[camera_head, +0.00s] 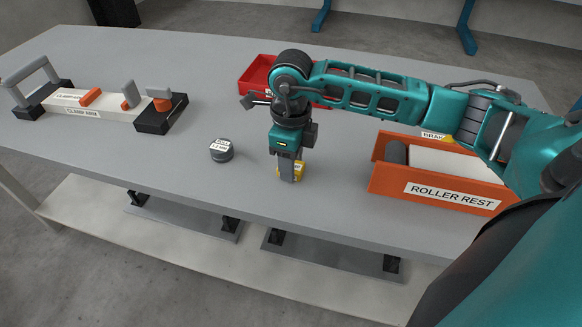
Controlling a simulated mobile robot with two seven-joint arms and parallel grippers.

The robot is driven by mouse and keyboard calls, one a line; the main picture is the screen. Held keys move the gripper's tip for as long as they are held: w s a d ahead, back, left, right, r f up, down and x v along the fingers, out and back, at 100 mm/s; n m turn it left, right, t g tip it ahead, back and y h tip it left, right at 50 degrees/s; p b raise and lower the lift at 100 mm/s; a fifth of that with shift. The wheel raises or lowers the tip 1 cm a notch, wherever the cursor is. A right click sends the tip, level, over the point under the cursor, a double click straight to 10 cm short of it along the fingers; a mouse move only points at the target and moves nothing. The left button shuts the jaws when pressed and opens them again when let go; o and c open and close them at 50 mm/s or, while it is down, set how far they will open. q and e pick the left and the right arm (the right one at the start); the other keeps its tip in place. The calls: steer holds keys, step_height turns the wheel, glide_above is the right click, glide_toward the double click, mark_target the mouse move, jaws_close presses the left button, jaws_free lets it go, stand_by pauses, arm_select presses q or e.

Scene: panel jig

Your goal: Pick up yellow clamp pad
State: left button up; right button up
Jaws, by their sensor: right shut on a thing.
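The yellow clamp pad (299,169) is at the tip of my right gripper (291,172), near the front part of the grey table. The gripper points down and is shut on the pad. The fingers hide much of the pad, and I cannot tell whether it touches the table top. My left gripper is not in view.
A dark labelled puck (221,151) lies left of the gripper. The clamp arm fixture (88,107) is at the left, and the orange roller rest (446,193) is at the right. A red tray (258,72) is behind my arm. The grey table (200,90) is clear at centre left.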

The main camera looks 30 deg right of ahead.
steer(key=shift+c, duration=1.2)
steer(key=shift+r, duration=0.1)
